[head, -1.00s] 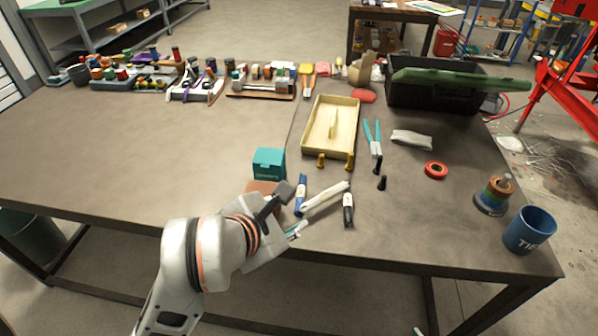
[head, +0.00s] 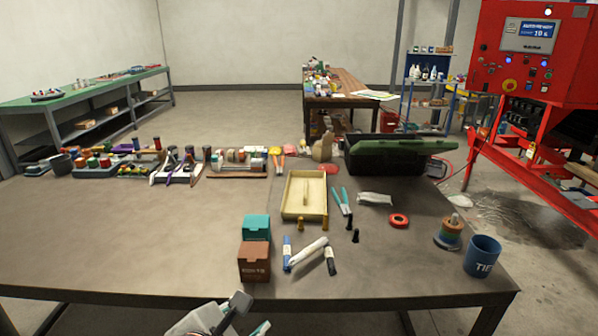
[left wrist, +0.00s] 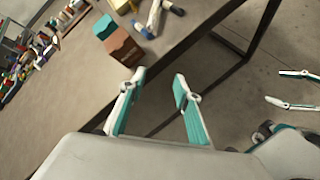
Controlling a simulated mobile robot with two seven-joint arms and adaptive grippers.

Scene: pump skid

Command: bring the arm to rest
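My left gripper (head: 250,315) shows at the bottom of the head view, in front of the table's near edge. In the left wrist view its two teal-and-white fingers (left wrist: 157,88) stand apart with nothing between them. A brown box (head: 255,262) stands on the table near that edge, with a teal box (head: 257,228) just behind it; the gripper is apart from both. My right gripper (left wrist: 293,89) shows at the right of the left wrist view, its fingers apart and empty over the floor. It is outside the head view.
The table (head: 130,235) has a clear left half. Markers (head: 306,255), a cream tray (head: 304,196), pliers (head: 341,201), red tape (head: 399,220) and a blue mug (head: 482,256) lie to the right. A black case (head: 385,158) and several organisers stand at the back.

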